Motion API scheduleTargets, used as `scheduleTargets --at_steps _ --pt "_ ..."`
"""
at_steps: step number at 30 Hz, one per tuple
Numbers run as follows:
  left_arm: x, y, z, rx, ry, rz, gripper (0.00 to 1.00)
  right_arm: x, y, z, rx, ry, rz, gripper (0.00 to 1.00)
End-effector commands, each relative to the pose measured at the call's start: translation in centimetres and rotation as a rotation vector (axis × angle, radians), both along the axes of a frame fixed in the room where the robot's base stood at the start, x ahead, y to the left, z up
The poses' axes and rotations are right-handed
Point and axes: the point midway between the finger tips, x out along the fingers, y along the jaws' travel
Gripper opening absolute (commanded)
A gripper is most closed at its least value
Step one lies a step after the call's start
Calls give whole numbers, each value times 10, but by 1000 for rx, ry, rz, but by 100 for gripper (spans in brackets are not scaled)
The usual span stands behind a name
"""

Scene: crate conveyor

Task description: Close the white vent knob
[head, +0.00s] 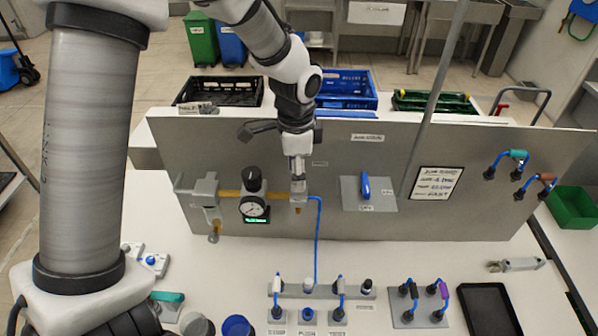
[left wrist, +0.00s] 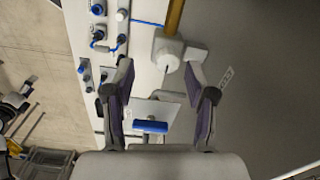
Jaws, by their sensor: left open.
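My left gripper (head: 298,178) is open in front of the upright grey panel, seen edge-on in the head view. In the left wrist view its two fingers (left wrist: 160,76) are spread, with nothing held. A white round fitting (left wrist: 168,50) at the end of a brass pipe lies just beyond the fingertips, between them and apart from them in that picture. In the head view this fitting (head: 299,199) is partly hidden by the gripper. A white knob (head: 308,285) also stands on the bench manifold. The labels are too small to tell which is the vent knob. My right gripper is out of view.
A gauge (head: 254,206) sits left of the gripper and a blue lever (head: 365,186) to its right. A blue tube (head: 317,240) runs down to the manifold (head: 327,293). Crates (head: 346,86) stand behind the panel. A black tray (head: 490,310) lies front right.

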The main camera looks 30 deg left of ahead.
Motion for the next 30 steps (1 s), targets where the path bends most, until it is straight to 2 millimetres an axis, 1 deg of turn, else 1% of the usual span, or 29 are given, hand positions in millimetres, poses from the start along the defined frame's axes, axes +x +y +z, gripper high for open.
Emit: scheduleTargets --at_steps 1,5,8,12,13,14,15,17,18,30 --pt "0 0 -7 0 4 0 56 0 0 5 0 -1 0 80" --pt "0 0 -23 0 1 0 56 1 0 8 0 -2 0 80" --pt "0 0 -27 0 0 1 56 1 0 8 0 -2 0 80" --pt "0 0 -27 0 0 1 56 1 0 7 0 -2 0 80" --pt "0 0 -27 0 0 0 52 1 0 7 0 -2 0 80" --pt "0 0 -27 0 0 0 42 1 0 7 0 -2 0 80" --pt "0 0 -27 0 0 0 28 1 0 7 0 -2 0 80" --pt "0 0 -27 -1 -1 1 6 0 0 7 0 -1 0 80" --pt "0 0 -27 -1 1 1 0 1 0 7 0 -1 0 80" --pt "-1 0 -28 0 4 3 0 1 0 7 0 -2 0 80"
